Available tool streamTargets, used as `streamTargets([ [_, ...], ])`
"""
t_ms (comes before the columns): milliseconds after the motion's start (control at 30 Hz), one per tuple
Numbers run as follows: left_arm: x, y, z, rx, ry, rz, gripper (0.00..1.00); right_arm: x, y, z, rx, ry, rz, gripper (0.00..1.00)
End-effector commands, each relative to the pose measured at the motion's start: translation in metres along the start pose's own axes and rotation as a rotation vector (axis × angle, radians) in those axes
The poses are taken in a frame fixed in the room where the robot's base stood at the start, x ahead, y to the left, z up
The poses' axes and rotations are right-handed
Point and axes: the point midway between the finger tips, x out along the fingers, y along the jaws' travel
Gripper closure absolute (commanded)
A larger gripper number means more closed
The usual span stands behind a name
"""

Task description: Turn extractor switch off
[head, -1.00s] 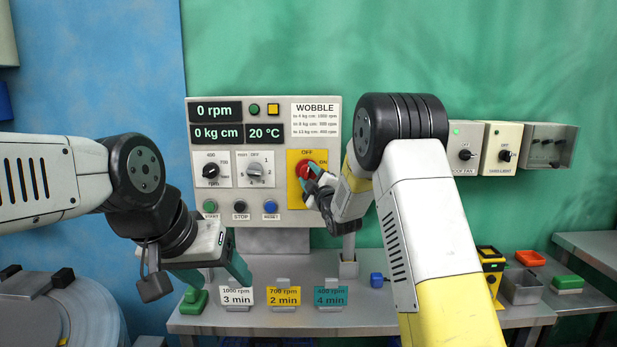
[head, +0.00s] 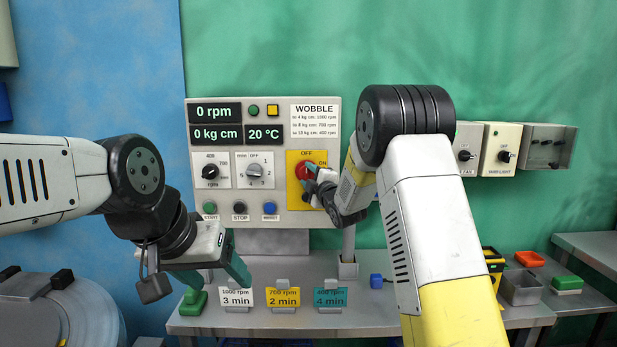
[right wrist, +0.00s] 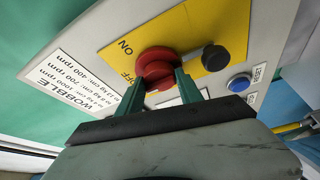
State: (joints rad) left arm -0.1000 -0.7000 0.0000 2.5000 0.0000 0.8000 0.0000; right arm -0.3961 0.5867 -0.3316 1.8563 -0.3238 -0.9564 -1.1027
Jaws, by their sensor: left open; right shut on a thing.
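The red rotary switch (head: 303,169) sits on a yellow plate (head: 293,198) marked OFF and ON, on the grey control panel (head: 265,107). My right gripper (head: 314,182) is at this switch, its green fingers on the red knob. In the right wrist view the fingers (right wrist: 158,82) are closed on the lower side of the red knob (right wrist: 156,60), with the yellow plate (right wrist: 195,25) behind. The knob's exact angle is hard to tell because the fingers partly cover it. My left gripper (head: 222,277) is open and empty, low in front of the panel's left side.
The panel displays (head: 215,112) read 0 rpm, 0 kg cm and 20 °C. START, STOP (head: 240,208) and a blue button line its lower edge. Timer cards (head: 284,297) stand on the bench below. Further switch boxes (head: 500,150) hang at right.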

Motion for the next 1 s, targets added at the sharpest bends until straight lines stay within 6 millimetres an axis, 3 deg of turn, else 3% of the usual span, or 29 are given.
streamTargets([
  [33,0.000,0.000,0.000,0.000,0.000,0.000,0.33,0.000,-0.001,-0.001,-0.001,0.002,-0.002,0.98],
  [67,0.000,0.000,0.000,0.000,0.000,0.000,0.33,0.000,-0.001,-0.001,-0.001,0.002,-0.002,0.55],
  [167,0.000,0.000,0.000,0.000,0.000,0.000,0.33,0.000,-0.001,-0.001,-0.001,0.001,-0.002,0.36],
  [533,0.000,0.000,0.000,0.000,0.000,0.000,0.33,-0.004,0.000,0.000,0.000,0.000,-0.001,0.36],
  [1000,0.000,0.000,0.000,0.000,0.000,0.000,0.33,-0.072,-0.001,0.000,0.001,0.001,-0.002,0.36],
])
